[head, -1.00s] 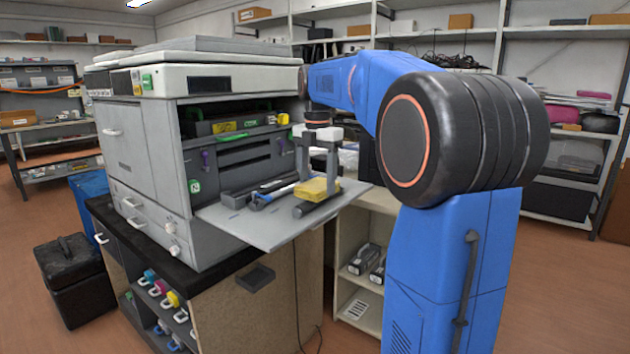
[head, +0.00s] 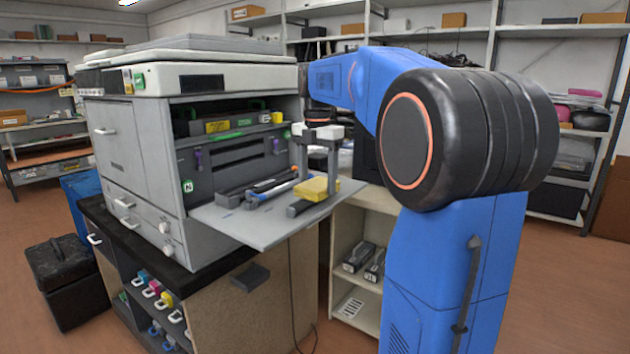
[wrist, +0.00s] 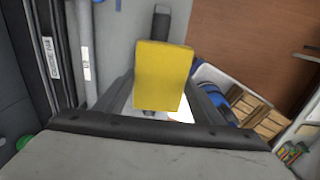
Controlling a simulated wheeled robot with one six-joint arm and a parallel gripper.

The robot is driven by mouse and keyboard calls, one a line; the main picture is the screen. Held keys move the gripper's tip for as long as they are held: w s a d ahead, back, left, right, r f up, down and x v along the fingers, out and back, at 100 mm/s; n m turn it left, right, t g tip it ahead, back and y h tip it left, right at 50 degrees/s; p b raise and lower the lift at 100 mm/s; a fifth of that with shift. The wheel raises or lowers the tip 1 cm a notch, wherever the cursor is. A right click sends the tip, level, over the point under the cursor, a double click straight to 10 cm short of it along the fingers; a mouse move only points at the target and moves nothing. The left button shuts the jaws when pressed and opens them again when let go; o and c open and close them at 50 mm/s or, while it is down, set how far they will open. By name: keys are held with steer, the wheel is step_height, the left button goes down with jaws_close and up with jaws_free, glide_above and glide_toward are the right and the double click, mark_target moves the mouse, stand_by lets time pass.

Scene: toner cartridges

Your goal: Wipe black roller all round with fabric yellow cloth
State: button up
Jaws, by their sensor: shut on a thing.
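The black roller (head: 299,209) lies on the copier's open grey door, with its near end bare. In the wrist view it shows as a dark bar (wrist: 161,22) beyond the yellow cloth. The yellow cloth (head: 318,189) is a folded pad across the roller's top, hiding its middle. My gripper (head: 320,180) points down from above and is shut on the cloth. In the wrist view the cloth (wrist: 163,75) sits between the fingers, with a short dark piece of roller showing below it. I cannot tell how firmly the cloth presses on the roller.
Beside the roller on the door (head: 240,228) lie a dark unit and a white-and-blue bar (head: 270,190). The open copier (head: 140,150) stands behind, to the left. A low shelf (head: 350,285) with dark cartridges stands below, to the right of the door.

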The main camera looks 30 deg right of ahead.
steer(key=shift+s+d, duration=0.1)
steer(key=shift+s, duration=0.1)
steer(key=shift+s+d+f, duration=0.1)
steer(key=shift+s, duration=0.25)
steer(key=shift+s+d, duration=0.1)
steer(key=shift+s, duration=0.1)
steer(key=shift+s+f, duration=0.1)
steer(key=shift+s, duration=0.2)
steer(key=shift+r, duration=3.55)
